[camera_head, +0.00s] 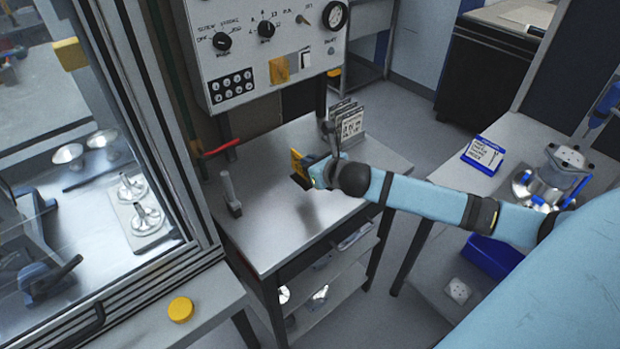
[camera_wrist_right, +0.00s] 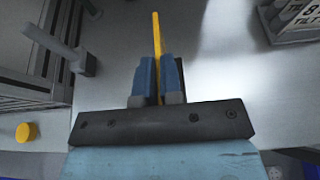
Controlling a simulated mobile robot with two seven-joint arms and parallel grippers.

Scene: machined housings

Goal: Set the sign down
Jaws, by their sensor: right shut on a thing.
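A thin yellow plate, which looks like the sign (camera_head: 296,160), is held in my right gripper (camera_head: 309,174). In the right wrist view the sign (camera_wrist_right: 157,50) shows edge-on, upright between the two blue fingers of the right gripper (camera_wrist_right: 158,82), which are shut on it. In the head view it is over the metal top of the cart (camera_head: 275,235), with a dark shadow below it. I cannot tell the exact gap to the cart top. The sign's face is not readable. My left gripper is not in view.
A rack of lettered plates (camera_head: 348,122) stands at the cart's back, and a grey upright post (camera_head: 231,193) at its left. A control panel (camera_head: 262,45) is behind. A yellow disc (camera_head: 180,309) lies on the left bench. The cart's front is clear.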

